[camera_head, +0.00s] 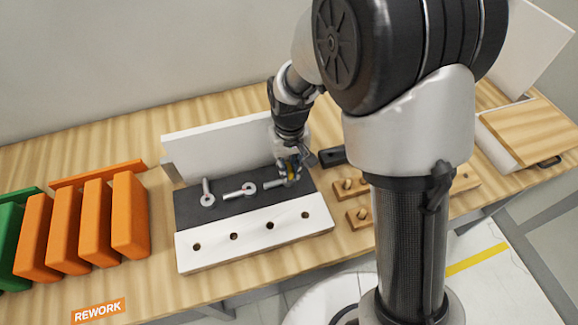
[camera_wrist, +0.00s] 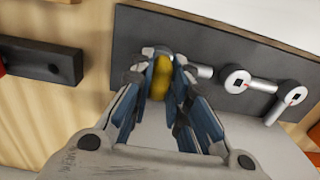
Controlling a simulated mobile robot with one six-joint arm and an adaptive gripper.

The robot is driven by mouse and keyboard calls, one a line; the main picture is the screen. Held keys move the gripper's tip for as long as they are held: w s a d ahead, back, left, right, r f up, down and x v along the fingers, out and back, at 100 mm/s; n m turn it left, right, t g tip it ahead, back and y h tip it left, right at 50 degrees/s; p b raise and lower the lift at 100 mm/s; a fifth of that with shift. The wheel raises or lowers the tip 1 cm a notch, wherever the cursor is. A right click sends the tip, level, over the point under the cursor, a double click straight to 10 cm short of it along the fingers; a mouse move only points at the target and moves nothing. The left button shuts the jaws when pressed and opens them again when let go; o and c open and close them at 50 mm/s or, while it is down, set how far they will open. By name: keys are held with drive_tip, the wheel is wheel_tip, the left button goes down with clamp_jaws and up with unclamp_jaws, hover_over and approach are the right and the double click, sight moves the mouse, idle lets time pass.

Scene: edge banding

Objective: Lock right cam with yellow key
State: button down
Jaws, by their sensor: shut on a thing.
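My gripper (camera_head: 289,167) is shut on the yellow key (camera_wrist: 161,76), which stands between the fingers in the wrist view. The gripper is low over the right end of the dark grey panel (camera_head: 226,208). The right cam is mostly hidden under the fingers; only its grey rod (camera_head: 270,187) shows, pointing left. The rod also shows beside the fingers in the wrist view (camera_wrist: 204,72). I cannot tell whether the key sits in that cam. The middle cam (camera_head: 249,189) has its rod pointing left. The left cam (camera_head: 207,200) has its rod pointing up.
A white strip with several holes (camera_head: 270,245) lies in front of the dark panel, and a white board (camera_head: 220,145) stands behind it. Orange blocks (camera_head: 130,215) stand to the left. Wooden holders (camera_head: 357,217) and a black bar (camera_head: 332,156) lie to the right.

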drive_tip(key=shift+f, duration=0.25)
idle(0.4)
drive_tip(key=m, duration=0.4)
drive_tip(key=shift+s, duration=0.1)
drive_tip(key=shift+m, duration=0.4)
drive_tip(key=m+p, duration=0.1)
drive_tip(key=m, duration=0.3)
drive_tip(key=shift+m, duration=0.4)
